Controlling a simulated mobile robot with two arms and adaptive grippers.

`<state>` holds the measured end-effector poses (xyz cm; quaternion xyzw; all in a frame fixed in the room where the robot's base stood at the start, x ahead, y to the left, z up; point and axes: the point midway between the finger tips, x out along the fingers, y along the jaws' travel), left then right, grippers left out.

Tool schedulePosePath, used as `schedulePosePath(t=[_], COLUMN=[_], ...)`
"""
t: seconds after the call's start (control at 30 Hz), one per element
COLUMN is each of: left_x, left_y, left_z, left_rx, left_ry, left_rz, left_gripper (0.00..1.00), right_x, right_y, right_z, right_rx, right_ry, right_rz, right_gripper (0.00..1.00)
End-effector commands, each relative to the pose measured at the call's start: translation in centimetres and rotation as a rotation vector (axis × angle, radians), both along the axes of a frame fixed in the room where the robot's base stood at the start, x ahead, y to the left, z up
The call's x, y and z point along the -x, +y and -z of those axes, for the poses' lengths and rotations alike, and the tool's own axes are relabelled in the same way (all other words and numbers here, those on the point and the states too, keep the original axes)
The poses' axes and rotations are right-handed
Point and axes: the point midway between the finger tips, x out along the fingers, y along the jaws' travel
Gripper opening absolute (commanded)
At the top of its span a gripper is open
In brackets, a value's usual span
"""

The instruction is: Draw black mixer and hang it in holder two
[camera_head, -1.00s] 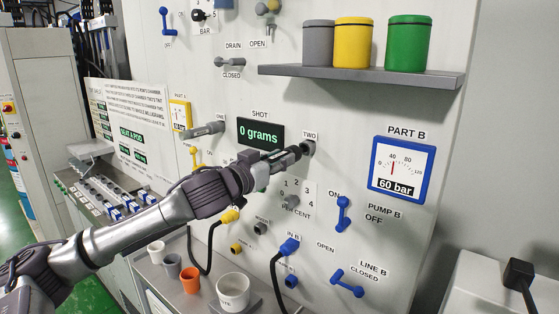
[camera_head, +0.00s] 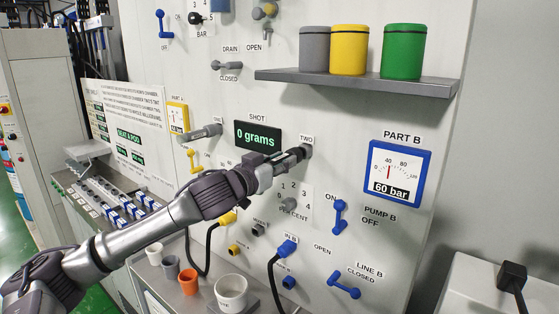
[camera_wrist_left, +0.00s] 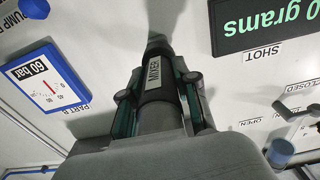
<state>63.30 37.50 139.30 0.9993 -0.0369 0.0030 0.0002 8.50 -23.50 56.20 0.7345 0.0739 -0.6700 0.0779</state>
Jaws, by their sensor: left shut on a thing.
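The black mixer (camera_wrist_left: 157,72), with a white MIXER label, lies between the fingers of my left gripper (camera_wrist_left: 160,105) in the left wrist view. In the head view, my left gripper (camera_head: 277,166) is shut on the mixer (camera_head: 293,156), right of and below the shot display. The mixer's far end is at holder two (camera_head: 307,150), under the TWO label. I cannot tell how deep it sits there, as the gripper and mixer partly hide the holder. My right gripper is not in view.
A grey cylinder (camera_head: 201,133) sticks out at the ONE label. The display (camera_head: 257,137) reads 0 grams. A shelf (camera_head: 357,83) with grey, yellow and green canisters juts out above. Blue valve handles and a hose are below right; several cups stand on the ledge below.

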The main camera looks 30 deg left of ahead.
Motion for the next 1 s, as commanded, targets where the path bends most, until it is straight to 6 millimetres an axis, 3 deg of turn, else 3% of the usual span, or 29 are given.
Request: schedulePosePath(t=[0.77, 0.8, 0.97, 1.0], left_x=[-1.9, -2.0, -1.9, -1.9], left_y=[-0.2, -0.2, -0.2, -0.2], left_z=[-0.1, -0.1, 0.0, 0.0], left_rx=[0.002, 0.001, 0.0, 0.0], left_ry=[-0.001, -0.001, -0.001, -0.001], left_rz=[0.001, 0.0, 0.0, 0.0], left_gripper=[0.0, 0.33, 0.59, 0.59], right_x=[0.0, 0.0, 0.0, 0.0], right_y=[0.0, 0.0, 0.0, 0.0], right_z=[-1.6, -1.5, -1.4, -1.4], right_rx=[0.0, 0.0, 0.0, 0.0], right_ry=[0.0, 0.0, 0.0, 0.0], right_rz=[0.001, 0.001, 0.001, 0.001], right_gripper=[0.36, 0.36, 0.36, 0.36])
